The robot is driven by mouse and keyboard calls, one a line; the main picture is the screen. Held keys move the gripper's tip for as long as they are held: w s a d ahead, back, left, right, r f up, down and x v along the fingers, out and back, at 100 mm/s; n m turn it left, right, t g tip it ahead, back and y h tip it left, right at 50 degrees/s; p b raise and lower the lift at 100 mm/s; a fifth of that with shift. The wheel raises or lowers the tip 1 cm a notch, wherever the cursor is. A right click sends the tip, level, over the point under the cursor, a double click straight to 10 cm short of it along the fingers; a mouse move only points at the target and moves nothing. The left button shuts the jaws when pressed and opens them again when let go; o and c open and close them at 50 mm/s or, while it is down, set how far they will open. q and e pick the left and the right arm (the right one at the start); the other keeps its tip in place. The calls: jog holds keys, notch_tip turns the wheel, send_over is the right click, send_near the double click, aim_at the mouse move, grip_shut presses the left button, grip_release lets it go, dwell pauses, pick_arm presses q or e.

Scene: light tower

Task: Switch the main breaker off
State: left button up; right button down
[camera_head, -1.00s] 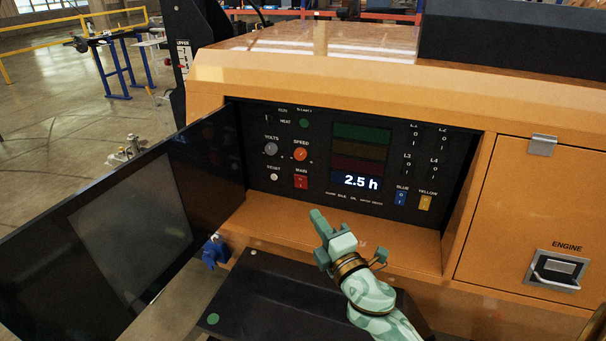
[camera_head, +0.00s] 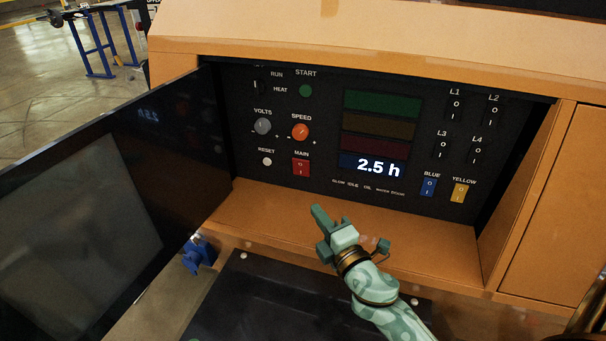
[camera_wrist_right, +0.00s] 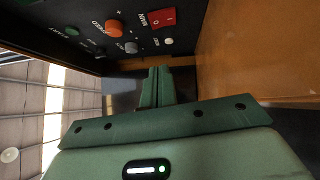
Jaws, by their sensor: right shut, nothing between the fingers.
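The main breaker (camera_head: 301,167) is a red rocker switch under the label MAIN, on the black control panel in the head view. It also shows in the right wrist view (camera_wrist_right: 162,17), near the top. My right gripper (camera_head: 318,211) is green, shut and empty, in front of the panel over the orange ledge, below and slightly right of the breaker and apart from it. In the right wrist view its closed fingers (camera_wrist_right: 157,72) point toward the panel. I cannot tell which way the rocker is pressed. My left gripper is not in view.
An orange SPEED knob (camera_head: 300,131), a grey VOLTS knob (camera_head: 263,126) and a white RESET button (camera_head: 267,161) sit near the breaker. The dark panel door (camera_head: 95,215) stands open at left. The orange ledge (camera_head: 265,212) is clear.

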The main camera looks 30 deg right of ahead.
jog(key=shift+w, duration=0.5)
send_near(296, 164)
jog(key=w+a, duration=0.2)
jog(key=shift+a, duration=0.35)
jog(key=w+d, duration=0.2)
jog(key=w, duration=0.1)
jog(key=shift+d+r+b, duration=0.1)
jog(key=shift+r+b, duration=0.15)
jog(key=shift+b, duration=0.15)
jog(key=shift+w+d+r, duration=0.1)
jog(key=shift+w+d, duration=0.25)
jog(key=shift+d, duration=0.05)
